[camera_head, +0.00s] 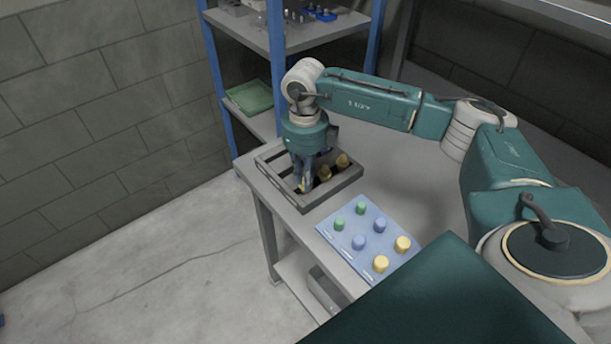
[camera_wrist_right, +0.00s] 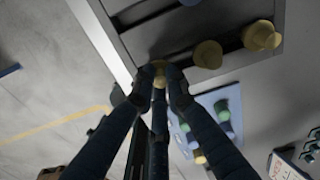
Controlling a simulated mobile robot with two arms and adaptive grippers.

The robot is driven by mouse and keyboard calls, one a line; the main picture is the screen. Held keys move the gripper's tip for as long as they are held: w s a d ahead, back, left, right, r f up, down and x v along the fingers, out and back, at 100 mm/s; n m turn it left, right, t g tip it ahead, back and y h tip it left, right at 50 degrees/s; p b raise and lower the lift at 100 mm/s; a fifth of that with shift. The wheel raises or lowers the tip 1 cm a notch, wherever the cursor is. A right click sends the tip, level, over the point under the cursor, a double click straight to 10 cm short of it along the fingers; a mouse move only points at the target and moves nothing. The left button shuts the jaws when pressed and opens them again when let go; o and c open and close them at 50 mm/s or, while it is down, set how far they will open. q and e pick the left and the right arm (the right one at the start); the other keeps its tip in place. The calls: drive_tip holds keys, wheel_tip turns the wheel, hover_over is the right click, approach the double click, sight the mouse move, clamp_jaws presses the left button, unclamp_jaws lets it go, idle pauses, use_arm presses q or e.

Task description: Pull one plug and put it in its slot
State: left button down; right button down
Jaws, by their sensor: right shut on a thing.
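My right gripper (camera_head: 303,186) is over the left part of a grey slotted tray (camera_head: 335,194) on the table. In the wrist view the right gripper (camera_wrist_right: 160,72) is shut on a yellow plug (camera_wrist_right: 159,81), mostly hidden between the fingers. Two other yellow plugs, one nearer (camera_head: 324,173) and one farther (camera_head: 342,160), sit in the tray; they also show in the wrist view (camera_wrist_right: 207,54) (camera_wrist_right: 262,36). Whether the held plug touches the tray is unclear. A light blue board (camera_head: 360,225) beside the tray carries green, blue and yellow round pieces. My left gripper is out of view.
A blue-posted shelf (camera_head: 278,40) stands behind the table with small parts and a green tray (camera_head: 250,97) on it. The table (camera_head: 400,165) is clear right of the grey tray. Its left edge drops to the floor.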

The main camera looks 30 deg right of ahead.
drive_tip(key=c, duration=1.7)
unclamp_jaws()
drive_tip(key=shift+o, duration=0.2)
